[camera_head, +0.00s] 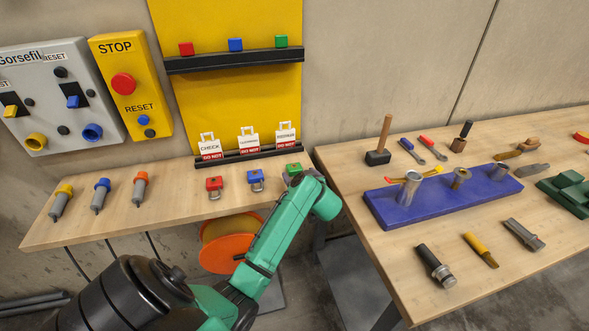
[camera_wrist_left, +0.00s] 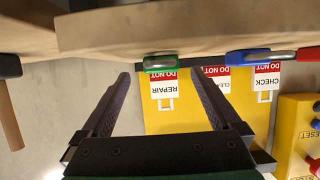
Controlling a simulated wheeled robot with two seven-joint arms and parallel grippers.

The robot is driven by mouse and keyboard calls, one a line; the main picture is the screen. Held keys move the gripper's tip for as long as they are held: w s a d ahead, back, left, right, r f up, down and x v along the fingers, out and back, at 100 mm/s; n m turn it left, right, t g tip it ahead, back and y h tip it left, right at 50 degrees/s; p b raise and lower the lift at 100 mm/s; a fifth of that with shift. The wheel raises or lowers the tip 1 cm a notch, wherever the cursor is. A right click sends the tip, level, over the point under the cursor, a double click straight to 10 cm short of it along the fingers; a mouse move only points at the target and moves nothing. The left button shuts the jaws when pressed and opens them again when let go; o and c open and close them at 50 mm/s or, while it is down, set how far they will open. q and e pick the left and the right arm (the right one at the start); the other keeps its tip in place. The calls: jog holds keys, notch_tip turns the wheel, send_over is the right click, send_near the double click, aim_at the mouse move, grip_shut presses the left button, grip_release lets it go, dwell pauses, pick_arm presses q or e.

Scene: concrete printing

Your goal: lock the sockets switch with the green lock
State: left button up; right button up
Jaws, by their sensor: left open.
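The green lock (camera_head: 292,168) lies at the right end of the lock row on the left table, partly covered by my left arm. In the left wrist view the green lock (camera_wrist_left: 162,62) shows at the table edge, beyond the open left gripper (camera_wrist_left: 161,76), roughly in line with the gap between its fingers. Nothing is held. In the head view my arm hides the left gripper's fingers. A grey panel (camera_head: 50,85) at the left carries a yellow switch (camera_head: 10,105) and a blue switch (camera_head: 74,101); I cannot read which one is for the sockets. My right gripper is not seen.
A red lock (camera_head: 214,187) and a blue lock (camera_head: 256,180) lie left of the green lock. Three plugs lie further left. A yellow board (camera_head: 225,95) with tags stands behind. The right table (camera_head: 365,240) holds tools and a blue block (camera_head: 440,194).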

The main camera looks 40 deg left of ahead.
aim_at(296, 171)
pick_arm(q)
jog(key=x, duration=0.4)
jog(key=shift+s+r, duration=0.1)
jog(key=shift+r, duration=0.05)
grip_shut()
notch_tip(296, 171, up, 20)
jog(key=shift+b, duration=0.3)
